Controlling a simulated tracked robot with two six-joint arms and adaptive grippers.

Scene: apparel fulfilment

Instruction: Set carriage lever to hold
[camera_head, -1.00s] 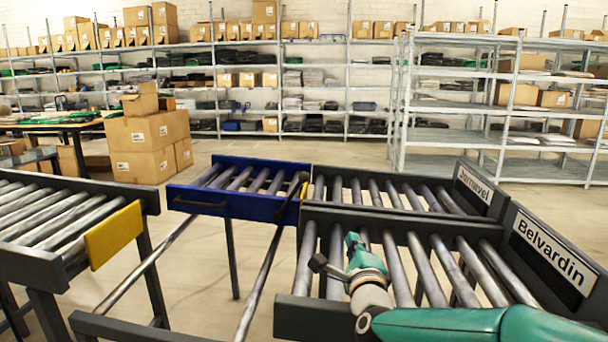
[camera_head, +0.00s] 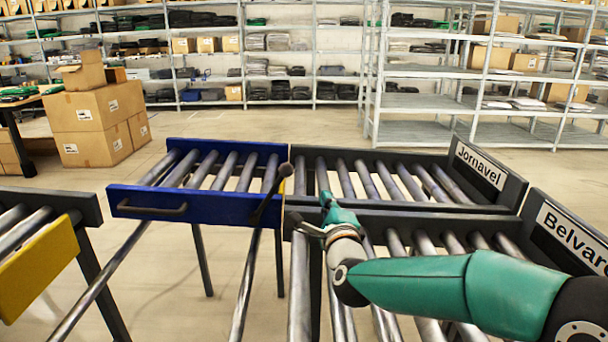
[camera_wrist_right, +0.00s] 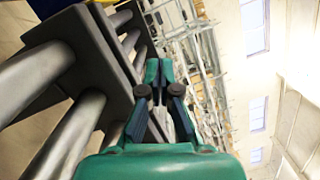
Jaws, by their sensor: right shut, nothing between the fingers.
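The blue carriage (camera_head: 205,205) with rollers stands left of the lane signed Jornavel. Its dark lever (camera_head: 268,203) is at the carriage's right front corner. The lever slants up to the right and ends in a black knob (camera_head: 285,170). My right gripper (camera_head: 328,199) is to the right of the lever, over the front of the roller lanes, and apart from the knob. Its green fingers are shut and empty, as the right wrist view (camera_wrist_right: 158,66) also shows. The lever cannot be made out in the wrist view. My left gripper is out of view.
The Jornavel sign (camera_head: 481,165) and Belvardin sign (camera_head: 572,237) mark two roller lanes at right. A conveyor with a yellow plate (camera_head: 40,268) stands at the left. Rails run below the carriage. Cartons (camera_head: 95,115) and shelves stand behind.

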